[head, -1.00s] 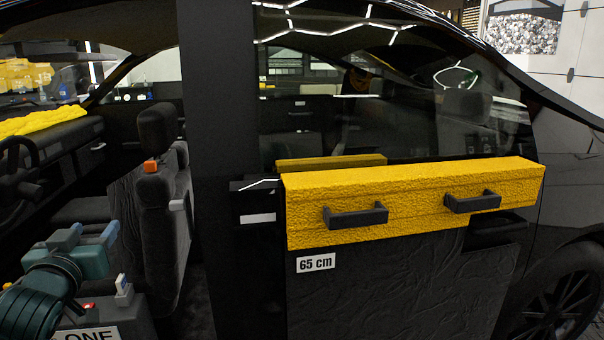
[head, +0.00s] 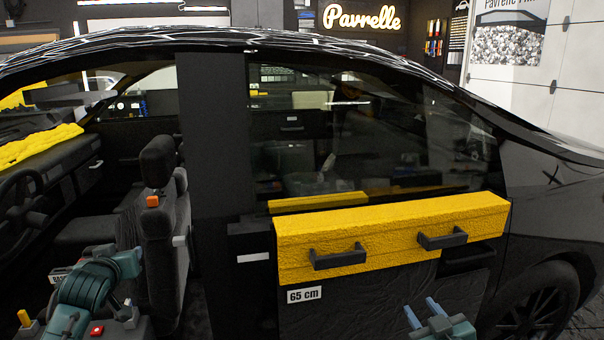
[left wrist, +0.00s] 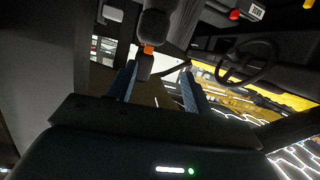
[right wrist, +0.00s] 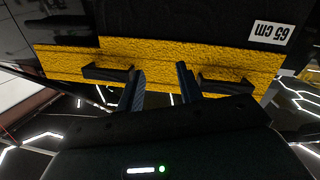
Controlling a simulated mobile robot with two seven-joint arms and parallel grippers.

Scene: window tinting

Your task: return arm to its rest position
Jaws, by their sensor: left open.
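My right gripper (head: 422,308) shows at the bottom of the head view, in front of the car's rear door, below the yellow padded bar. In the right wrist view its two blue fingers (right wrist: 160,88) are apart with nothing between them. My left arm comes in at the lower left of the head view, beside the front seat. Its gripper (left wrist: 158,75) shows best in the left wrist view, where the fingers stand apart and empty. The fingertips of the left one are hard to make out in the head view.
The yellow bar (head: 390,239) with black handles (head: 442,239) runs along the rear door under the dark window (head: 370,130). A "65 cm" label (head: 304,295) is below it. The front seat (head: 160,240) and steering wheel (head: 20,195) are inside the car's open front side.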

